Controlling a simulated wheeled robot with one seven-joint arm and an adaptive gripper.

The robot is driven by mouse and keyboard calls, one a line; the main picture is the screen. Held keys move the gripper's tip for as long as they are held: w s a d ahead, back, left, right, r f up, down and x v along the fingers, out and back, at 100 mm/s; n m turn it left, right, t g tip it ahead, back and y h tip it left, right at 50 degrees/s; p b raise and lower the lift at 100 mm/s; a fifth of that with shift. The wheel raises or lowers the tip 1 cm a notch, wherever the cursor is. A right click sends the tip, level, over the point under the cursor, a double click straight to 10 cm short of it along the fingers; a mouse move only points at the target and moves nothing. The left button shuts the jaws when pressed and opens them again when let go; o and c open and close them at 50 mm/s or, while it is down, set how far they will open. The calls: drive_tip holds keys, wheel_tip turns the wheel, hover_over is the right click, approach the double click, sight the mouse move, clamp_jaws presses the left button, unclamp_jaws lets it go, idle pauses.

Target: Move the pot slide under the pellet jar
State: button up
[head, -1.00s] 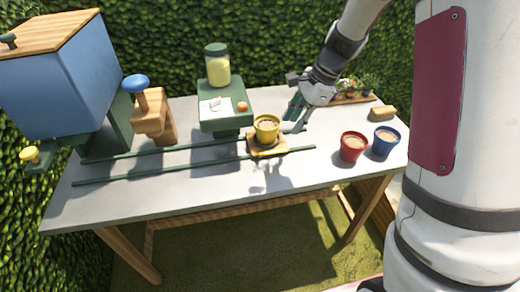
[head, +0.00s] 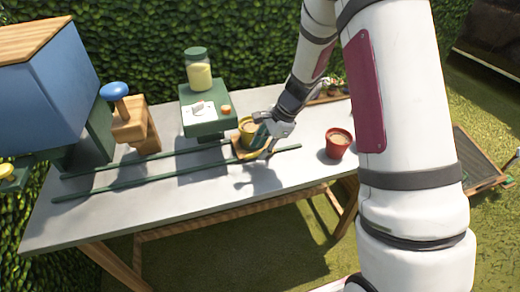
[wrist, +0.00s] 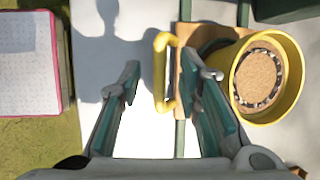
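The pot slide (head: 241,155) is a small wooden carriage on two green rails, with a yellow pot (head: 247,127) upright on it. The wrist view shows the pot (wrist: 290,95) with brown fill, the wooden slide (wrist: 188,60) and a yellow upright handle (wrist: 162,75) on its side. The pellet jar (head: 199,75), clear with pale yellow contents and a green lid, stands on a green dispenser left of and behind the slide. My gripper (head: 260,140) is at the slide's right side. It is open (wrist: 168,85), its fingers either side of the handle in the picture; contact cannot be told.
The green rails (head: 110,185) run left along the grey table (head: 150,212). The dispenser (head: 208,120) has a white panel and an orange button. A wooden stand with a blue knob (head: 115,90) and a blue bin (head: 50,85) are at the left. A red pot (head: 339,142) stands right.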

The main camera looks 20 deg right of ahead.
drive_tip(key=shift+w+a+f, duration=0.1)
drive_tip(key=shift+a+f, duration=0.15)
drive_tip(key=shift+f, duration=0.25)
clamp_jaws()
drive_tip(key=a, duration=0.4)
drive_tip(key=shift+a, duration=0.2)
